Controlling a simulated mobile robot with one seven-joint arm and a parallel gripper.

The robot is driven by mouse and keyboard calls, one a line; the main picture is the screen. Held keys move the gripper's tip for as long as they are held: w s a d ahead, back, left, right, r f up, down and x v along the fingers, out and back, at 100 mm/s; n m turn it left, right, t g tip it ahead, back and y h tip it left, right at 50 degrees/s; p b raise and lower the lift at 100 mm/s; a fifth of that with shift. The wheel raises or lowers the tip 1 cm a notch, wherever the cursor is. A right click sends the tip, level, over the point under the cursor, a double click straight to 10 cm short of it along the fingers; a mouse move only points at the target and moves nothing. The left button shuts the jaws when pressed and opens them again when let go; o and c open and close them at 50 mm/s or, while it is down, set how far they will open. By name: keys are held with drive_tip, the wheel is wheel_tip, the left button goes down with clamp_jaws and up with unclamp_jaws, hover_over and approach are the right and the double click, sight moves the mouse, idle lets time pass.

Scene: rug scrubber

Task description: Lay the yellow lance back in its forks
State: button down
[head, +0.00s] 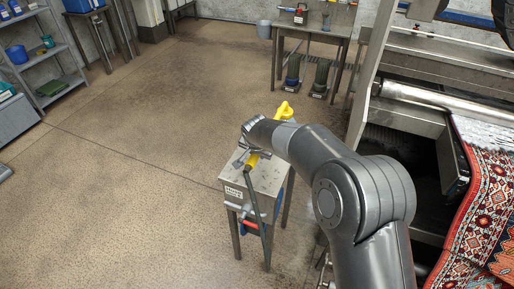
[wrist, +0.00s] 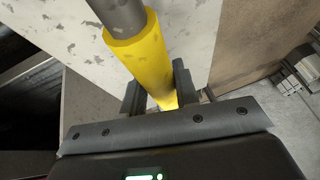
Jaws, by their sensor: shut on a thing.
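The yellow lance has a yellow grip sleeve (head: 252,161) and a long dark tube (head: 257,215) that slants down past the front of a small metal stand (head: 268,180). A yellow end piece (head: 286,110) shows beyond my arm. In the wrist view the yellow sleeve (wrist: 146,58) passes between the two dark fingers of my gripper (wrist: 158,90), with the grey tube (wrist: 120,14) above. My gripper is shut on the sleeve, over the stand's top. A small dark metal piece (head: 239,158) sits at the stand's left edge; I cannot tell whether it is a fork. My arm hides part of the stand.
A red-handled fitting (head: 249,224) and a blue item (head: 243,229) are at the stand's front. A machine with a patterned rug (head: 485,200) is on the right. A workbench (head: 312,30) stands behind, shelves (head: 40,60) at far left.

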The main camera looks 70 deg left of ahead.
drive_tip(key=shift+f, duration=1.45)
drive_tip(key=shift+a, duration=0.1)
drive_tip(key=c, duration=1.5)
unclamp_jaws()
drive_tip(key=o, duration=0.5)
drive_tip(key=shift+f, duration=0.1)
drive_tip(key=shift+c, duration=0.2)
drive_tip(key=v, duration=1.1)
drive_tip(key=shift+f, duration=0.1)
